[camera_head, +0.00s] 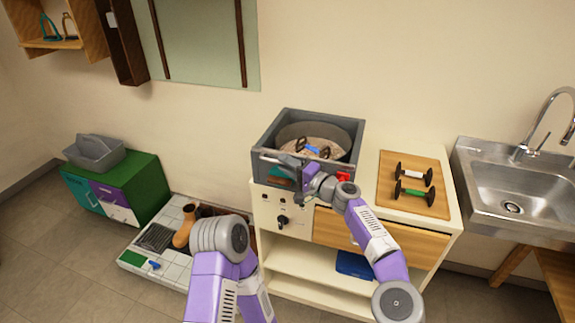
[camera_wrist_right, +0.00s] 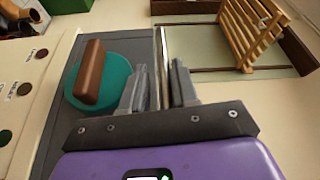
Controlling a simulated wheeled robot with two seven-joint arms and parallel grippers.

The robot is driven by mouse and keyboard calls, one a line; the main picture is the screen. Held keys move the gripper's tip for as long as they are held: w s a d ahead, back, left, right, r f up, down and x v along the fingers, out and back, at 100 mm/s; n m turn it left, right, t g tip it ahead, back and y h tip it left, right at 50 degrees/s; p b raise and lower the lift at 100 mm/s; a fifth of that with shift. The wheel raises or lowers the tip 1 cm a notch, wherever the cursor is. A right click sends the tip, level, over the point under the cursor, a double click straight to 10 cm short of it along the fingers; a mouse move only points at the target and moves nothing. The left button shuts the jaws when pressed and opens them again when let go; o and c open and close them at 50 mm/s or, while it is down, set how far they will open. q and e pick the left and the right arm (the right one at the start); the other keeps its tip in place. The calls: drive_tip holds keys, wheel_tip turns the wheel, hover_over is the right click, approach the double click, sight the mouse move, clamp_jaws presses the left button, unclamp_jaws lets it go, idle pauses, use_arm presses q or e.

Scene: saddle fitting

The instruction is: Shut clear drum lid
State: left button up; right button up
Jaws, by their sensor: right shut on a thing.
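A grey square housing (camera_head: 262,165) stands on a cream cabinet, with a round drum (camera_head: 318,131) inside it. Grainy beige material and a blue-handled piece (camera_head: 313,148) show in the drum. The clear lid's pane is hard to make out. My right gripper (camera_head: 297,168) is at the housing's upper front. In the right wrist view my right gripper (camera_wrist_right: 160,88) is shut on a thin pale edge (camera_wrist_right: 162,50), seemingly the lid's edge. A teal disc with a brown handle (camera_wrist_right: 94,72) is on the grey front beside the fingers. My left arm shows, but its gripper does not.
A wooden board (camera_head: 404,209) with two dumbbell-like pieces (camera_head: 414,182) lies right of the housing. A steel sink (camera_head: 510,190) is farther right. A red part (camera_head: 343,177) is by my right wrist. A green cabinet (camera_head: 150,185) and a low tiled platform (camera_head: 135,257) stand left.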

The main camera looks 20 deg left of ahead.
drive_tip(key=shift+d+f, duration=0.1)
drive_tip(key=shift+f, duration=0.1)
drive_tip(key=b+v, duration=0.1)
drive_tip(key=v, duration=0.6)
drive_tip(key=shift+d, duration=0.3)
drive_tip(key=shift+a, duration=0.1)
drive_tip(key=s+d+f+g+h+p, duration=0.1)
drive_tip(key=s+d+f+h, duration=0.3)
drive_tip(key=f, duration=0.5)
drive_tip(key=s+d+f+g+h+p, duration=0.1)
drive_tip(key=s+d+f+h, duration=0.15)
drive_tip(key=s+f, duration=0.5)
drive_tip(key=s+d+f+g+h+p, duration=0.1)
drive_tip(key=s+d+f+h, duration=0.15)
drive_tip(key=f, duration=0.85)
drive_tip(key=s+d+f+g+h+p, duration=0.1)
drive_tip(key=s+d+f, duration=0.3)
drive_tip(key=s+d, duration=0.7)
drive_tip(key=s+d+f+g+h+p, duration=0.1)
drive_tip(key=s+d+f+h, duration=0.2)
drive_tip(key=s+d, duration=0.7)
drive_tip(key=shift+s+d+f+m+p, duration=0.3)
drive_tip(key=shift+s+d+f+m, duration=0.1)
drive_tip(key=shift+s+f, duration=0.25)
